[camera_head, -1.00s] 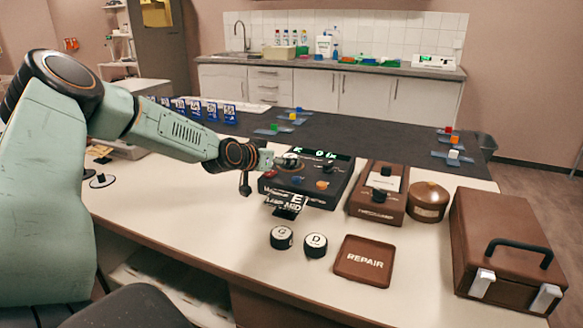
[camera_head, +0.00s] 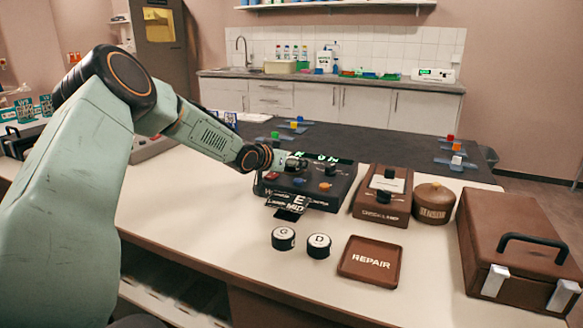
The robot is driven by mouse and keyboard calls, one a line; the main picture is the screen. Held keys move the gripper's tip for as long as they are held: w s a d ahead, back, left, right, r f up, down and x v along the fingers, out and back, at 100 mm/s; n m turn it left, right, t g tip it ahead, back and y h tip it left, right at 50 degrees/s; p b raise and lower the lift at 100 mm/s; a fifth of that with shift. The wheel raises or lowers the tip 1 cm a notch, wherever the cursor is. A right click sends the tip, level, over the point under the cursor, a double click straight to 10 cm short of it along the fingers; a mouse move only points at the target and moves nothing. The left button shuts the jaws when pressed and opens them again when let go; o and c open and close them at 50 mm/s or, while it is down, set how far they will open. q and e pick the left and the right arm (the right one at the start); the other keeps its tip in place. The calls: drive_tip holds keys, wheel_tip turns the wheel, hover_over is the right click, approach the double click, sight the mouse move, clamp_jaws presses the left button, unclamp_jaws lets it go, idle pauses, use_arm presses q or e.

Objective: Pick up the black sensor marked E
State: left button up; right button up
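A black box-shaped device (camera_head: 335,195) with a lit green display stands on the pale worktop. A dark tag with a white letter E and "MID" (camera_head: 297,201) is at its front left edge; I cannot tell whether this is the sensor itself or a label. My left gripper (camera_head: 295,163) is over the upper left part of the device, close above its top. Its fingers are small and dark against the device, so their opening and any contact are unclear. Two round black sensors with white tops, G (camera_head: 283,238) and D (camera_head: 319,245), stand in front. My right gripper is out of view.
A brown REPAIR tray (camera_head: 345,271) lies empty right of D. A brown instrument (camera_head: 383,212), a round brown canister (camera_head: 433,207) and a brown case (camera_head: 485,248) with a black handle stand to the right. The worktop left of G is clear.

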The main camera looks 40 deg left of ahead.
use_arm(q)
drive_tip(key=shift+w, duration=0.15)
drive_tip(key=shift+s+r, duration=0.1)
drive_tip(key=shift+s, duration=0.1)
drive_tip(key=c, duration=0.3)
drive_tip(key=shift+w, duration=0.15)
drive_tip(key=c, duration=0.9)
drive_tip(key=shift+c, duration=1.2)
